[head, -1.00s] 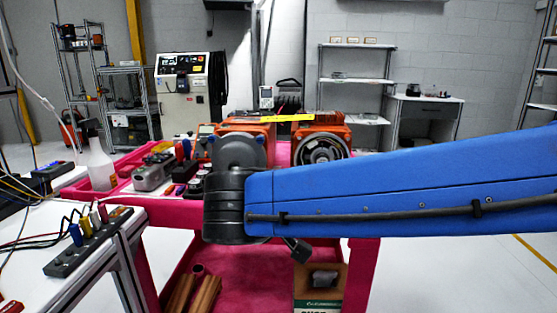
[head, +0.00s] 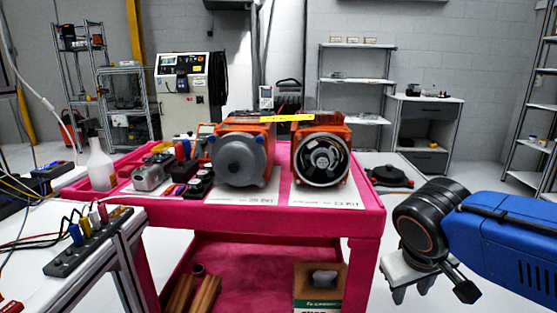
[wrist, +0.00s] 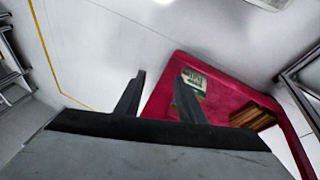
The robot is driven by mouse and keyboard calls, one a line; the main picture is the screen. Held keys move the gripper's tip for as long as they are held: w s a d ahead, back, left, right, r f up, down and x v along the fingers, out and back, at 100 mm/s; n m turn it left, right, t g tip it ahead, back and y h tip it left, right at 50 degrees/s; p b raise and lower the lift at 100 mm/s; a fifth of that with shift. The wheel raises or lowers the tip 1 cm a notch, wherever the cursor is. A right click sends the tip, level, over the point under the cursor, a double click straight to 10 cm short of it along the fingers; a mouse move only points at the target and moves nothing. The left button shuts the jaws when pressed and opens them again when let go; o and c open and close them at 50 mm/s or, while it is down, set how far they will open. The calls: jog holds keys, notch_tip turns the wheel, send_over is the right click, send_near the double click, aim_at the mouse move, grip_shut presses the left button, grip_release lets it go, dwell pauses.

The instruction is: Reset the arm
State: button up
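My blue arm (head: 505,240) reaches in from the right edge of the head view and ends in a dark round joint. Below that joint, my gripper (head: 412,290) hangs to the right of the pink cart (head: 310,218), clear of it. In the wrist view my gripper (wrist: 160,76) has its two dark fingers apart, with nothing held between them. Floor and part of the pink cart (wrist: 225,92) show beyond the fingers.
Two orange motors (head: 240,160) (head: 321,160) stand on the cart top. A box (head: 318,285) and brown tubes (head: 195,292) are on its lower shelf. A workbench (head: 110,240) is at left.

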jog(key=s+d+f+m+t+y, duration=0.1)
jog(key=s+d+f+m+y, duration=0.1)
jog(key=s, duration=0.3)
jog(key=shift+f+y, duration=0.3)
jog(key=shift+f, duration=0.45)
jog(key=shift+s, duration=0.1)
dwell(0.3)
